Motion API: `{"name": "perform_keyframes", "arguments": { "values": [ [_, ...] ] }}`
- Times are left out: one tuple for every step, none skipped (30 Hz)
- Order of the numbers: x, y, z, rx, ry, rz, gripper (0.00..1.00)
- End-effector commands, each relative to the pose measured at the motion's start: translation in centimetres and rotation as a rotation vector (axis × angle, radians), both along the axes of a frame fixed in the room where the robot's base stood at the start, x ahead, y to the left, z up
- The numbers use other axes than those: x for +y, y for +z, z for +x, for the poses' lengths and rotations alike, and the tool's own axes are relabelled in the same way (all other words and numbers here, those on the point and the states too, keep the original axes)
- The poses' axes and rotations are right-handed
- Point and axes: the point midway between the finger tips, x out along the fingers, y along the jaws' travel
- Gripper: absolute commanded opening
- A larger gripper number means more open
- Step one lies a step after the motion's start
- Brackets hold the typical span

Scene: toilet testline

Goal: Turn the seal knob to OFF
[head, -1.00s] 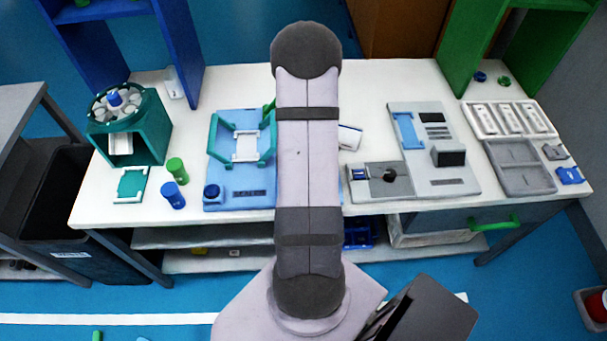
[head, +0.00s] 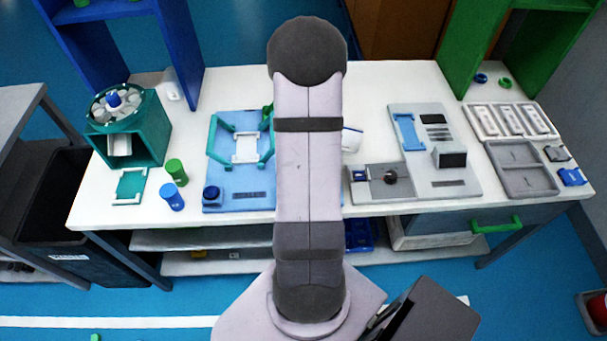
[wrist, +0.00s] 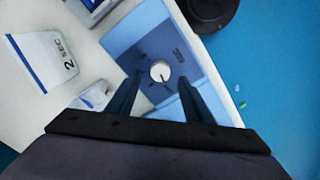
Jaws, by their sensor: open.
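The seal knob (wrist: 160,71) is a small round white knob with a dark pointer line, on a blue panel (wrist: 130,40) in the wrist view. Dark markings are printed on the panel around it, too small to read. My gripper (wrist: 159,82) is open, with its two dark fingers pointing at the panel, one to each side of the knob in the picture. I cannot tell whether they touch it or how far above it they are. In the head view my arm hides both gripper and knob.
A white block marked "2 SEC" (wrist: 45,68) lies left of the panel in the wrist view. In the head view, a blue fixture with a teal frame (head: 212,140) stands left of my arm and a grey station (head: 460,175) right.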

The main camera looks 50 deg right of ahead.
Motion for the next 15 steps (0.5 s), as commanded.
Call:
{"name": "perform_keyframes", "arguments": {
  "values": [
    [-0.1,0.6,0.1,-0.003,0.0,-0.003,0.47],
    [0.0,0.9,0.0,-0.003,0.0,-0.003,0.47],
    [-0.1,1.4,0.1,-0.003,0.0,-0.003,0.47],
    [-0.1,1.7,0.1,-0.002,0.0,-0.003,0.47],
    [-0.1,2.0,0.1,-0.003,0.0,-0.003,0.47],
    [0.0,2.3,0.0,-0.002,0.0,-0.002,0.47],
    [0.0,2.5,0.0,-0.001,0.0,-0.002,0.47],
    [0.0,2.7,0.0,-0.002,0.0,-0.002,0.47],
    [0.0,2.9,0.0,-0.002,0.0,-0.002,0.47],
    [0.0,3.0,0.0,-0.001,0.0,-0.001,0.47],
    [0.0,3.1,0.0,-0.001,0.0,-0.001,0.47],
    [0.0,3.2,0.0,0.0,0.0,0.0,0.47],
    [0.0,3.2,0.0,0.0,0.0,0.0,0.47],
    [0.0,3.2,0.0,0.0,0.0,0.0,0.47],
    [0.0,3.2,0.0,0.0,0.0,0.0,0.47]
  ]
}}
